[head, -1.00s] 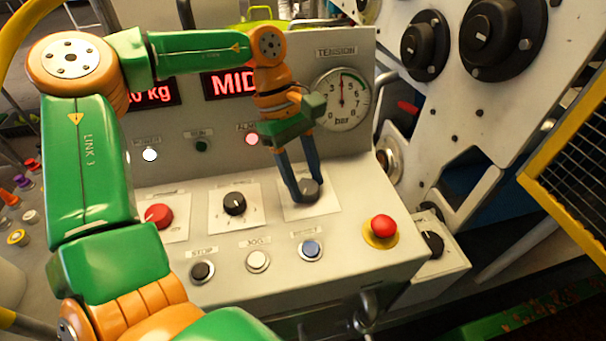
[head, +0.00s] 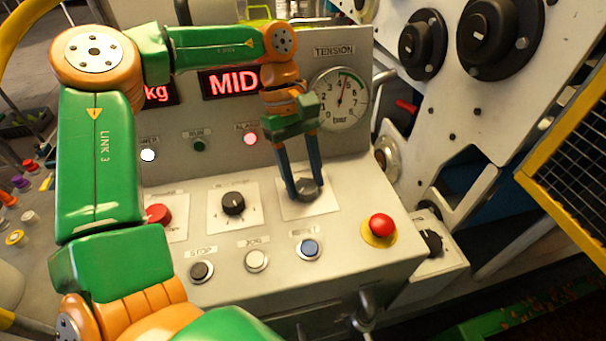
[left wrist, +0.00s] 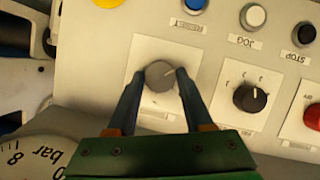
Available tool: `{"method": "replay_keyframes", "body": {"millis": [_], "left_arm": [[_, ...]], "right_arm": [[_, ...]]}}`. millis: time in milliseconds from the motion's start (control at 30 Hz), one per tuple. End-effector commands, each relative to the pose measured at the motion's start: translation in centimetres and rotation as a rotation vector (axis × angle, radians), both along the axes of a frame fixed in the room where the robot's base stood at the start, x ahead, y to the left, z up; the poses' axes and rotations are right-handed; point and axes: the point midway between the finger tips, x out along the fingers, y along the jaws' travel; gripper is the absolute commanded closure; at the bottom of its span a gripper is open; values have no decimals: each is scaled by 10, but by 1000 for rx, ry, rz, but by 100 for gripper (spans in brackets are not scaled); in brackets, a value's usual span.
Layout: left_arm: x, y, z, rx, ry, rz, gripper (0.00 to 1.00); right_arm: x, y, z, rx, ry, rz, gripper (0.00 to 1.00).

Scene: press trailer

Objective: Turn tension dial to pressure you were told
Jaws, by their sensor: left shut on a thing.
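The tension dial, a dark grey knob (head: 309,188) on a white plate, sits at the right of the console's sloped panel. My left gripper (head: 304,190) reaches down from above, shut on this knob. My right gripper is not in view.
STOP (head: 201,271), JOG (head: 256,260) and blue (head: 309,248) buttons line the front. A red mushroom button (head: 381,226) is at right. The display (head: 234,82) reads MID.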

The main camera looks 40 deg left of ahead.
Motion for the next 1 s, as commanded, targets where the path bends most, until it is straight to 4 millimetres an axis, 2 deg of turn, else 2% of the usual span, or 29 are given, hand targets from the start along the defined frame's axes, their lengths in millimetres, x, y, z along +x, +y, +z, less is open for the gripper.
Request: {"method": "replay_keyframes", "body": {"millis": [33, 133, 467, 733, 833, 1000], "left_arm": [[-2, 0, -3, 2, 9, -2, 46], [-2, 0, -2, 2, 7, -2, 19], [1, 2, 3, 2, 2, 1, 19], [9, 20, 54, 4, 3, 2, 19], [10, 24, 63, 2, 3, 1, 19], [9, 25, 65, 1, 5, -2, 19]], "right_arm": [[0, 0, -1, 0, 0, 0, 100], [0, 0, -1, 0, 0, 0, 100], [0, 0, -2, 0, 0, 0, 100], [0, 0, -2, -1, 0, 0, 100], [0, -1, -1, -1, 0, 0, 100], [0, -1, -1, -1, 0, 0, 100]]}}
